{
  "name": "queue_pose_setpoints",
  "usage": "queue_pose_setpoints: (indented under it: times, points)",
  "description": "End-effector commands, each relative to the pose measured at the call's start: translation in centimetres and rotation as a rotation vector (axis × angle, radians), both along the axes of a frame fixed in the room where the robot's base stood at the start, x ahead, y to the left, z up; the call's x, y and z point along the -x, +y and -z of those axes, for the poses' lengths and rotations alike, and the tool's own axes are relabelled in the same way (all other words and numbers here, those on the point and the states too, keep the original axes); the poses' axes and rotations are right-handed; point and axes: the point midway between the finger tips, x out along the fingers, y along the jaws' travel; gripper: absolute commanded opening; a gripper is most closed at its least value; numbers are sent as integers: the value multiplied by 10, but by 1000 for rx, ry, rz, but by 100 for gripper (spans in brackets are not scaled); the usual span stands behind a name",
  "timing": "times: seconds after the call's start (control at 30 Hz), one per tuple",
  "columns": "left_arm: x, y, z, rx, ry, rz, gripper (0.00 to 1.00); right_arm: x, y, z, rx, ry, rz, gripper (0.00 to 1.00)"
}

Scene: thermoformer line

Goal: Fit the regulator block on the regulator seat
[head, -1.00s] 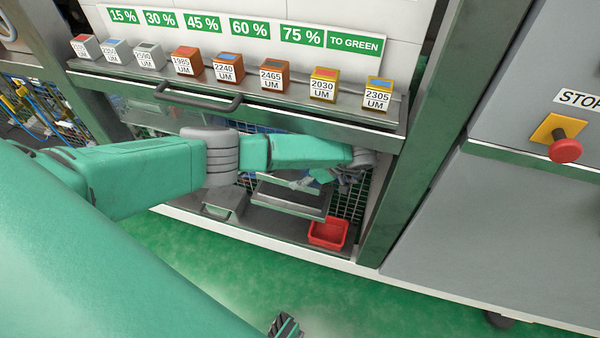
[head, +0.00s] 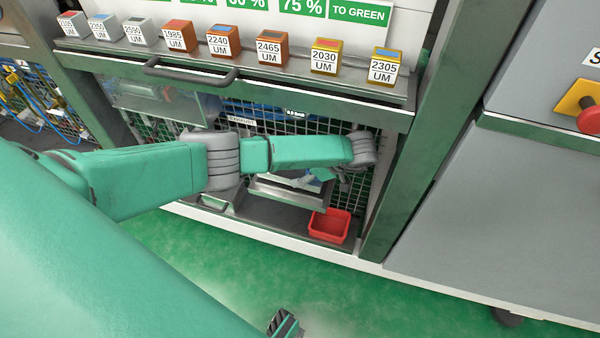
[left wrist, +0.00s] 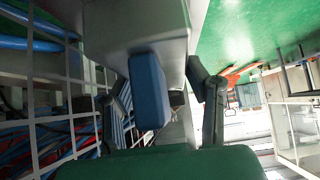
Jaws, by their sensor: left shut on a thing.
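My left arm reaches into the open bay under the sample shelf. My left gripper (head: 335,180) is small and partly hidden behind its wrist in the head view. In the left wrist view its two dark fingers (left wrist: 167,100) stand on either side of a blue block-shaped piece (left wrist: 150,90), which I take for the regulator block; the gripper is shut on it. A grey metal body (left wrist: 135,27) is right against the blue piece; I cannot tell whether they are joined. I cannot make out the regulator seat. A dark ribbed tip (head: 285,323) at the bottom edge looks like my right gripper, mostly cut off.
A red bin (head: 329,226) stands on the bay floor below my left gripper. A grey tray (head: 287,191) is beside it. Wire mesh (head: 372,190) backs the bay. A handle (head: 191,72) and labelled sample blocks (head: 271,47) are above. A green post (head: 420,140) bounds the right side.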

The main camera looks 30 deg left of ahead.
Motion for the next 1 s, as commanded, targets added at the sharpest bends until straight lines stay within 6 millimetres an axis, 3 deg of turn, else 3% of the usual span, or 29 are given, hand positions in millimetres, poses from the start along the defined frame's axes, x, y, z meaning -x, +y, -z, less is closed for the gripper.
queue_pose_setpoints:
  times: [1.0]
  points:
    - [0, -3, -1, 29, -6, 0, 0, 0, 0, -8, 0, 0, 0, 36]
